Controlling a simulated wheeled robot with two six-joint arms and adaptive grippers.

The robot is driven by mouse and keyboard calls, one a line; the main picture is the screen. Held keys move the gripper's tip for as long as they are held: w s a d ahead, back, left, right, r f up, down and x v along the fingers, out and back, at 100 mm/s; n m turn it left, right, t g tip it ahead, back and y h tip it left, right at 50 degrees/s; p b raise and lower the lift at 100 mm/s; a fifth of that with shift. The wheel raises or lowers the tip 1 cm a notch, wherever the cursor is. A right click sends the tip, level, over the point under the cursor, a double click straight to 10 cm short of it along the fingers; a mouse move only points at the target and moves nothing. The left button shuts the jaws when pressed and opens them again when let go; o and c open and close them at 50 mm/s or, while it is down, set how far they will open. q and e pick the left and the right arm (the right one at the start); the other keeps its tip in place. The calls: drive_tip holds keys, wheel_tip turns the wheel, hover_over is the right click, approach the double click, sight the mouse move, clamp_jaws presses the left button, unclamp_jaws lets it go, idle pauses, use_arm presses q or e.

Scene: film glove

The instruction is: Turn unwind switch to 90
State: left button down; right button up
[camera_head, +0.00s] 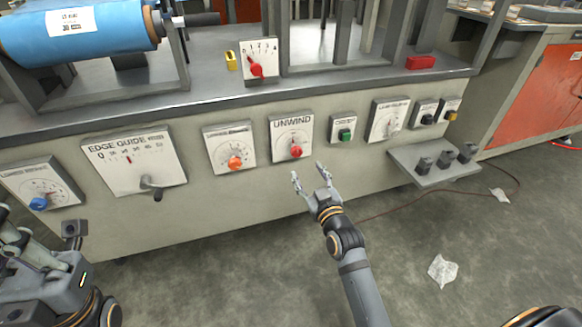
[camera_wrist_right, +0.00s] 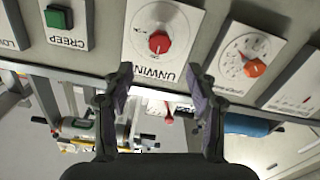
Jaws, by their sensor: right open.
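The UNWIND switch is a red round knob (camera_head: 296,151) on a white plate (camera_head: 279,128) on the front of the grey machine. The knob also shows in the right wrist view (camera_wrist_right: 159,42), where the plate's lettering is upside down. I cannot read its exact setting. My right gripper (camera_head: 310,174) is open and empty, just below and to the right of the UNWIND plate. In the right wrist view its two fingers (camera_wrist_right: 162,83) stand apart, with the knob beyond their tips and not touched.
An orange knob (camera_head: 235,162) is left of the UNWIND plate and a green CREEP button (camera_head: 344,134) right of it. A small shelf (camera_head: 435,172) juts out further right. A red-handled selector (camera_head: 257,70) stands above. Open floor lies in front.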

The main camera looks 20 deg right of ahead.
sight(297, 153)
drive_tip(key=w+b, duration=0.2)
drive_tip(key=w, duration=0.2)
drive_tip(key=w+b, duration=0.2)
drive_tip(key=w, duration=0.3)
drive_tip(key=shift+w+a+f, duration=0.15)
drive_tip(key=shift+w, duration=0.6)
drive_tip(key=shift+c, duration=0.5)
